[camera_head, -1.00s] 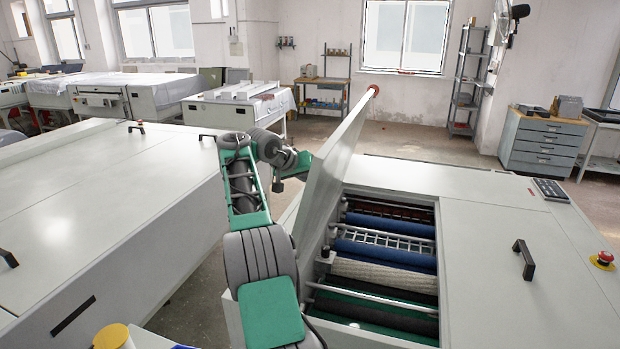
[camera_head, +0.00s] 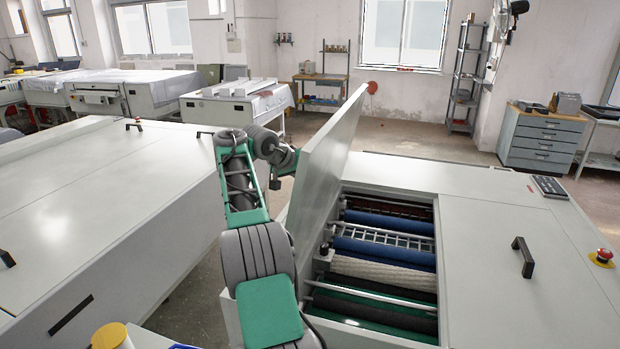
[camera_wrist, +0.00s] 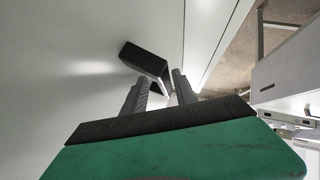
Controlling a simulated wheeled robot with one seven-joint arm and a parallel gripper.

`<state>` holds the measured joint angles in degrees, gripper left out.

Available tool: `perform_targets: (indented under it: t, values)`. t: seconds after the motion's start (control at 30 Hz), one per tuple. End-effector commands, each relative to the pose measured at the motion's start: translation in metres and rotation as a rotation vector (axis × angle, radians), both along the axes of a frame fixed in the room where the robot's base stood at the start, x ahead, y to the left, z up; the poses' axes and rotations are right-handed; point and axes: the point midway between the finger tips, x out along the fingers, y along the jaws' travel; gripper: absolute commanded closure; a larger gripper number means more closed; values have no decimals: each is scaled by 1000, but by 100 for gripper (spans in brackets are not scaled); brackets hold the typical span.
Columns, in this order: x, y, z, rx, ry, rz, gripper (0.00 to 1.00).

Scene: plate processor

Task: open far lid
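The far lid (camera_head: 325,165) of the right-hand machine is raised and tilted, standing steeply at the left side of the opening. In the wrist view its pale panel (camera_wrist: 60,60) fills the left, with a black handle (camera_wrist: 140,56) on it. My gripper (camera_wrist: 160,76) has its two fingers spread. The handle's near end lies at and partly between the fingertips; I cannot tell whether they touch it. In the head view my arm reaches behind the lid's left side, and the fingers are hidden there.
The opening shows blue, white and dark rollers (camera_head: 385,255). The near cover has a closed black handle (camera_head: 523,257), with a red emergency button (camera_head: 601,257) to its right. A second pale machine (camera_head: 90,215) stands to the left, across a narrow floor gap.

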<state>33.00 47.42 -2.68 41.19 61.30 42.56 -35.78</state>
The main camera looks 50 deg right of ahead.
Motion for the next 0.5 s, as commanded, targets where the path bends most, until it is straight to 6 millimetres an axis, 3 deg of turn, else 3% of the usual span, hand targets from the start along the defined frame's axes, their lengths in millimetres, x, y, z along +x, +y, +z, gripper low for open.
perform_targets:
  t: [0.3, 0.5]
  values:
    - [4, 48, 38, 2, 0, 3, 60]
    - [4, 55, 44, 3, 3, 2, 60]
